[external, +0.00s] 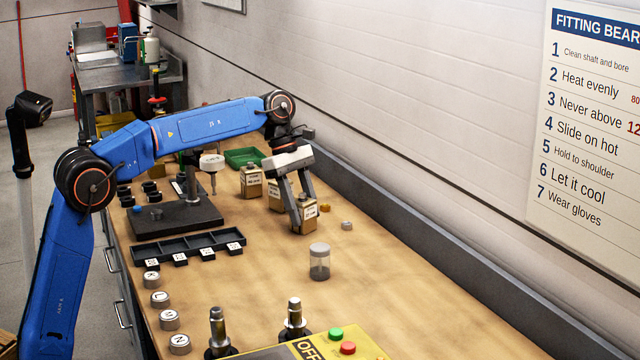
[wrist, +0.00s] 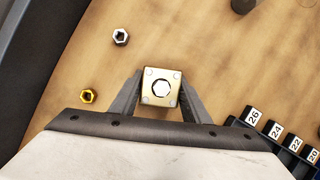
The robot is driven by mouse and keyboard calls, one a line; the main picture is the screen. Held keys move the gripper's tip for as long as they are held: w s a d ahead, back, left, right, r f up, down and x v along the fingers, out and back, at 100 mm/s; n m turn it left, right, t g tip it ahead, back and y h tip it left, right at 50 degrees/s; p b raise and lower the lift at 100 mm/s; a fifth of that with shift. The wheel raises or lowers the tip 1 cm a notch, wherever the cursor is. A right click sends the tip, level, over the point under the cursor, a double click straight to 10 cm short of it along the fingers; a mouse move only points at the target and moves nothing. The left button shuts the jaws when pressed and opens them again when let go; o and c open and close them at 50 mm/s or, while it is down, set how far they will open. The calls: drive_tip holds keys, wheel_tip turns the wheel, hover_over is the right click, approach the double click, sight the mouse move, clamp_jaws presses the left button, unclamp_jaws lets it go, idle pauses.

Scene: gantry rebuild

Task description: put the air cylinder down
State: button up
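The air cylinder (external: 308,218) is a small tan block with a white label, low over the bench top or on it; I cannot tell if its base touches. In the wrist view its square end face (wrist: 160,88) shows corner screws and a hexagonal centre. My gripper (external: 302,205) points down with one finger on each side of it. In the wrist view the fingers (wrist: 160,95) lie close against its two sides, so my gripper appears shut on it. Similar labelled blocks (external: 251,182) stand just behind it, to the left.
A silver nut (external: 347,225) and a brass nut (external: 325,208) lie to the right. A black compartment tray (external: 188,248) and a press stand (external: 175,217) are left. Bench (external: 390,290) is bare at front right.

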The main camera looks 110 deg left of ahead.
drive_tip(key=shift+o, duration=1.3)
drive_tip(key=shift+r, duration=0.1)
drive_tip(key=shift+r, duration=0.1)
drive_tip(key=v, duration=1.2)
drive_tip(key=shift+d, duration=0.15)
